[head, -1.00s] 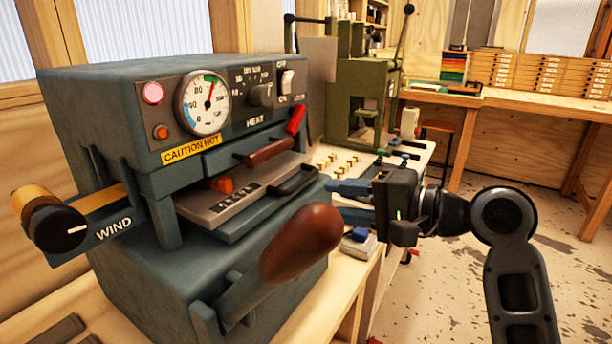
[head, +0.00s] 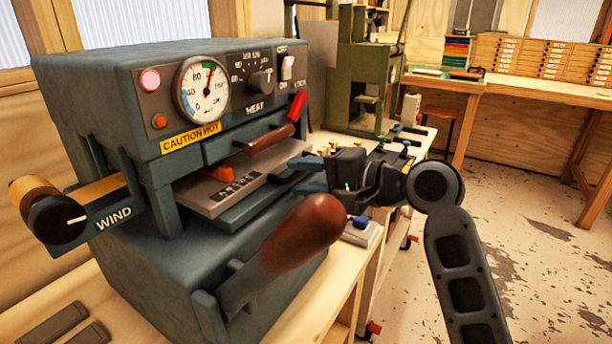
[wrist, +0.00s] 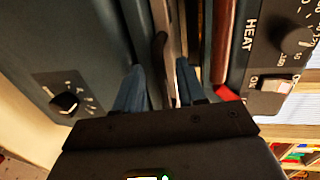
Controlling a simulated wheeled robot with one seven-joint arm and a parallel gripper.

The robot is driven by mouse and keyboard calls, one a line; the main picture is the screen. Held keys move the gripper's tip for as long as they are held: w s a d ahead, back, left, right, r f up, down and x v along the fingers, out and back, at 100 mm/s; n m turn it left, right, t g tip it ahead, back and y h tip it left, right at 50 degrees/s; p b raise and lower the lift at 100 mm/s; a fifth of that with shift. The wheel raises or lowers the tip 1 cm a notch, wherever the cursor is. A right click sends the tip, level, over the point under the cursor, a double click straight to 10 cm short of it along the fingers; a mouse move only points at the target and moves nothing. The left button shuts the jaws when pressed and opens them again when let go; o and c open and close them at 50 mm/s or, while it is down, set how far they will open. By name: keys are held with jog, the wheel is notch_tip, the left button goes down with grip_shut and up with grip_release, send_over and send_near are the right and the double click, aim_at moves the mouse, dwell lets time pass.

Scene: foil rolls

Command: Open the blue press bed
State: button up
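The blue press (head: 120,110) stands at the left on the bench. Its grey bed (head: 215,195) lies in the slot under the upper housing, with type and an orange block on it. The bed's dark handle (head: 287,181) is at its front right edge, partly hidden by my gripper (head: 304,175). In the wrist view my gripper (wrist: 160,66) is open, its two blue fingers on either side of the dark handle (wrist: 160,48). A gap shows between handle and fingers; contact cannot be told.
A brown-handled lever (head: 270,140) with a red end juts out just above the bed. A large brown knob (head: 302,235) on a lever stands in front of the press. A green machine (head: 360,90) and small brass pieces lie beyond.

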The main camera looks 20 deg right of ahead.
jog(key=shift+c, duration=0.2)
grip_shut()
dwell(0.4)
jog(key=shift+s+d, duration=0.3)
jog(key=shift+s, duration=0.1)
jog(key=f+p+v, duration=0.2)
jog(key=p+v, duration=0.1)
jog(key=v, duration=0.6)
jog(key=f+p+v, duration=0.2)
jog(key=p+v, duration=0.1)
jog(key=v, duration=0.7)
jog(key=shift+s+d, duration=0.25)
jog(key=shift+s, duration=0.2)
jog(key=shift+o, duration=0.2)
grip_release()
